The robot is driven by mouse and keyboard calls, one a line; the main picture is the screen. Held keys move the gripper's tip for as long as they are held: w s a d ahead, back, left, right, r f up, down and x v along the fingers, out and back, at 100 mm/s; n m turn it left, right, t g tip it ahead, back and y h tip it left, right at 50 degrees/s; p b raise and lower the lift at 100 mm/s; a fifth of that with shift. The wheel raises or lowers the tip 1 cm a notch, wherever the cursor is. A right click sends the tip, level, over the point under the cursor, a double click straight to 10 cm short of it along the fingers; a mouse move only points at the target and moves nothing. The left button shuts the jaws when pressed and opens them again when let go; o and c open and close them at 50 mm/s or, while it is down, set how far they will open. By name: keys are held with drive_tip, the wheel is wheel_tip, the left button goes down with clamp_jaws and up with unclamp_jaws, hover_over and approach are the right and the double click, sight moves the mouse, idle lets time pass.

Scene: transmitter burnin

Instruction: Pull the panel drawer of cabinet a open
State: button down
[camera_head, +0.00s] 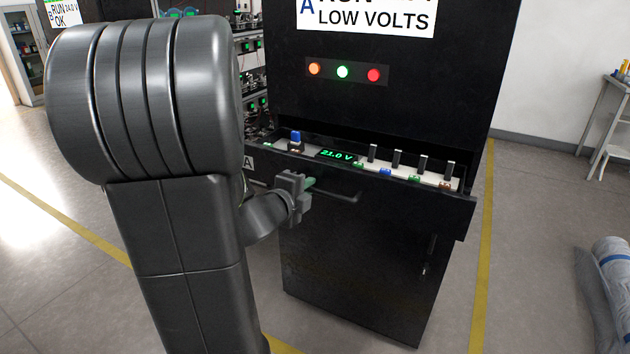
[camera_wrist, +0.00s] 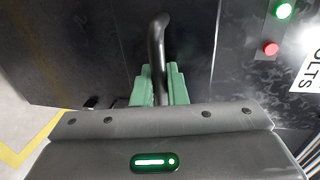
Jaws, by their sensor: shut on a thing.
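Cabinet a (camera_head: 360,270) is a tall black cabinet with an "A ... LOW VOLTS" sign. Its panel drawer (camera_head: 415,196) stands partly out from the cabinet front, so its top panel shows, with a green "21.0 V" readout (camera_head: 338,155), a blue knob and several dark levers. The drawer's black bar handle (camera_head: 345,196) runs along its front. My gripper (camera_head: 305,190) is at the left part of this handle. In the wrist view, its green fingers (camera_wrist: 160,84) are shut on the dark handle bar (camera_wrist: 157,45). The fingers hide part of the bar.
Orange, green and red lamps (camera_head: 343,72) are on the cabinet above the drawer. A lower door with a handle (camera_head: 427,256) is below it. Yellow floor lines (camera_head: 484,240) flank the cabinet. A wrapped grey roll (camera_head: 608,285) lies at right, and a table (camera_head: 612,110) stands behind.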

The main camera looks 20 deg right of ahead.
drive_tip(key=shift+f+v, duration=0.2)
drive_tip(key=shift+v, duration=0.75)
drive_tip(key=shift+f+v, duration=0.2)
drive_tip(key=shift+v, duration=0.7)
drive_tip(key=shift+s, duration=0.1)
drive_tip(key=c, duration=1.6)
unclamp_jaws()
drive_tip(key=shift+o, duration=0.2)
drive_tip(key=shift+a, duration=0.1)
drive_tip(key=p+v, duration=0.2)
drive_tip(key=v, duration=1.1)
drive_tip(key=shift+s+a, duration=0.2)
drive_tip(key=shift+s, duration=0.1)
drive_tip(key=b+x, duration=0.2)
drive_tip(key=x, duration=1.1)
drive_tip(key=shift+w+d, duration=0.25)
drive_tip(key=shift+w, duration=0.05)
